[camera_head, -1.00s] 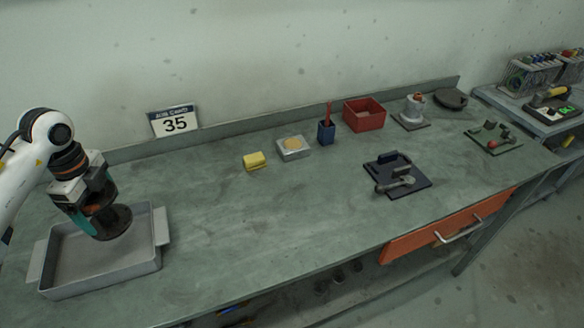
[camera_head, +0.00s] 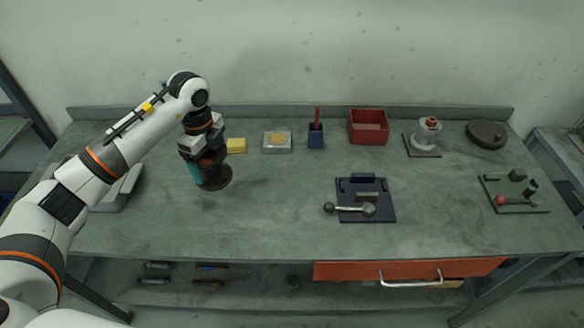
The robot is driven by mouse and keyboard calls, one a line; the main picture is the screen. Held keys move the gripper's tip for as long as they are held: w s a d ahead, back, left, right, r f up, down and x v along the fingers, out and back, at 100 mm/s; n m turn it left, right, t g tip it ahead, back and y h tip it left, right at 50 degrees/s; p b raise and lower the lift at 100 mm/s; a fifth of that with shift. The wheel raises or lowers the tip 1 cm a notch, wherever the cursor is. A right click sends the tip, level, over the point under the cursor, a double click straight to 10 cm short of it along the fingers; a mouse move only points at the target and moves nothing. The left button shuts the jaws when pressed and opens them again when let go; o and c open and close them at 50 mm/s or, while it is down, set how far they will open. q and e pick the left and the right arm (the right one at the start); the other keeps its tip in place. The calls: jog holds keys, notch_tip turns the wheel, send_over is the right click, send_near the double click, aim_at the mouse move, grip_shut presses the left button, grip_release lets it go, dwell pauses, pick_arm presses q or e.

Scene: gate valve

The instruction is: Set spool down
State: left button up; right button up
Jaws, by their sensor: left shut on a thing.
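The spool (camera_head: 216,178) is a dark piece with a wide round flange at its lower end. It is held in my left gripper (camera_head: 205,160), which points down over the left part of the workbench (camera_head: 275,205). The gripper's jaws cover the spool's upper part. The flange is low over the bench top, and I cannot tell whether it touches. A teal patch shows on the left side of the held piece or the jaws. My right gripper is not in view.
A grey tray (camera_head: 127,190) is partly hidden behind my left arm. A dark blue plate (camera_head: 380,207) with a lever lies right. Bench between is clear.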

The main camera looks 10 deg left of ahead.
aim_at(213, 176)
pick_arm(q)
jog(key=shift+a+f, duration=0.15)
jog(key=shift+a, duration=0.05)
notch_tip(213, 176, down, 5)
jog(key=shift+p, duration=0.95)
jog(key=shift+f, duration=0.5)
notch_tip(213, 176, down, 3)
jog(key=shift+r+p, duration=0.1)
jog(key=shift+p, duration=0.45)
jog(key=shift+w+f, duration=0.1)
jog(key=shift+f, duration=0.3)
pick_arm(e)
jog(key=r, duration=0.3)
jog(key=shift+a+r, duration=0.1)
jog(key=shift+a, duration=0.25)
